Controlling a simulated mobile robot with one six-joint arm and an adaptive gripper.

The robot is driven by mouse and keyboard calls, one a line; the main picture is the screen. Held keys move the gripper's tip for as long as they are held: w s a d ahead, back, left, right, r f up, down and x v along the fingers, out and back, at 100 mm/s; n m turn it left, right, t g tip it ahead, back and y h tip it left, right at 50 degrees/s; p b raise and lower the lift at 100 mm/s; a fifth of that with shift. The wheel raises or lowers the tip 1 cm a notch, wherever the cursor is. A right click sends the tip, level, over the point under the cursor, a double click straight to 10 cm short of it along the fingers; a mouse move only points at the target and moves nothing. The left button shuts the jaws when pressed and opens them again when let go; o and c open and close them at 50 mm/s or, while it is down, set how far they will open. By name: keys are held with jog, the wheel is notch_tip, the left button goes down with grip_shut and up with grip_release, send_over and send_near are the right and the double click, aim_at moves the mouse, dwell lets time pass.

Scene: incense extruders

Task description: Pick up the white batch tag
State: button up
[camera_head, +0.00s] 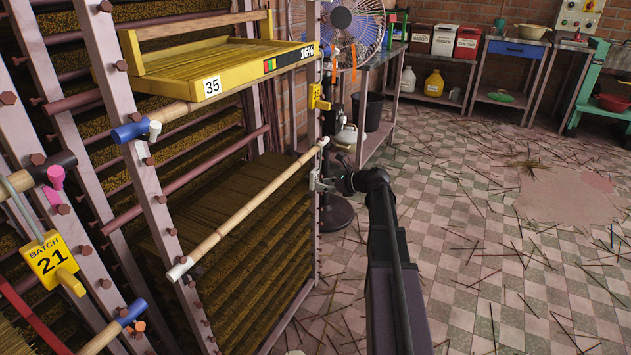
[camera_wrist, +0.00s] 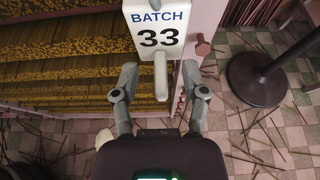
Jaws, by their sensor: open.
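The white batch tag (camera_wrist: 157,18), marked "BATCH 33", is upright at the top of the wrist view, with its upper part cut off. A pale stem or handle (camera_wrist: 160,78) sticks out below its number toward me. My gripper (camera_wrist: 160,92) is open, one finger on each side of the stem, with a visible gap on both sides. In the head view my gripper (camera_head: 319,181) is at the far right post of the drying rack. I cannot clearly make out the white tag there.
The drying rack (camera_head: 158,215) holds a bamboo pole (camera_head: 250,208), a yellow tray (camera_head: 200,70) marked 35 and a yellow batch 21 tag (camera_head: 50,262). A fan base (camera_wrist: 262,80) stands close on the right. Sticks litter the tiled floor (camera_head: 500,240).

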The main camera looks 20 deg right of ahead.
jog(key=shift+w+a+f, duration=0.2)
jog(key=shift+w+a, duration=0.1)
jog(key=shift+w, duration=0.05)
dwell(0.3)
grip_shut()
